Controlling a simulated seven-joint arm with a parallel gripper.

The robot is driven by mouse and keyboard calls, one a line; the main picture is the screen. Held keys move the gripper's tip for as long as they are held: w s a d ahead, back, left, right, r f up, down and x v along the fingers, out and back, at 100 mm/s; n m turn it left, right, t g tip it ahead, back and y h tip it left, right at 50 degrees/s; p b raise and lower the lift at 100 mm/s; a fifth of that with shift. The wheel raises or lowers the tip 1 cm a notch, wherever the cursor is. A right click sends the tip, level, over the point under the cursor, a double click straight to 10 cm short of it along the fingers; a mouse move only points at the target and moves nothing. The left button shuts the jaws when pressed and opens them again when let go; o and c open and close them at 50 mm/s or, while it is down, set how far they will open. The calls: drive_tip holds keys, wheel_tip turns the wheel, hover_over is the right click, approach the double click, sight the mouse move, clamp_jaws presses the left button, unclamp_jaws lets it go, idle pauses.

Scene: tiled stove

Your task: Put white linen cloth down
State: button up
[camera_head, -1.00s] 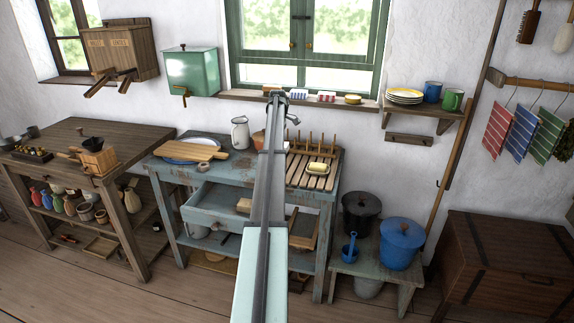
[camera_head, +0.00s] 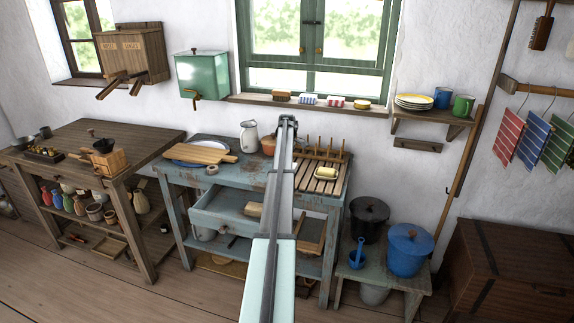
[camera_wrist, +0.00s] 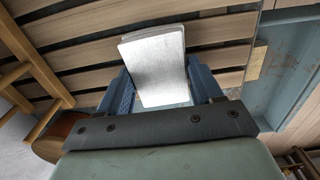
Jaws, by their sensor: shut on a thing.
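The white linen cloth (camera_wrist: 155,62) is a folded, pale grey-white stack in the wrist view. It sits between the two blue fingers of my gripper (camera_wrist: 163,90), which is shut on it. The cloth is over the wooden slats (camera_wrist: 82,57) of a rack; I cannot tell whether it touches them. In the head view my gripper end (camera_head: 288,121) is at the back of the blue worktable (camera_head: 180,186), by the left side of the slatted rack (camera_head: 322,186). My arm hides the cloth there.
A pale yellow block in a dish (camera_head: 326,173) lies on the rack, with upright pegs (camera_head: 325,146) behind. A white jug (camera_head: 249,136) and a reddish pot (camera_head: 268,144) stand left. The table's drawer (camera_head: 228,214) is open. Brushes and soaps line the sill (camera_head: 310,107).

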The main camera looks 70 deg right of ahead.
drive_tip(key=shift+f, duration=0.1)
drive_tip(key=o, duration=1.1)
wheel_tip(320, 180, up, 12)
drive_tip(key=shift+r, duration=0.15)
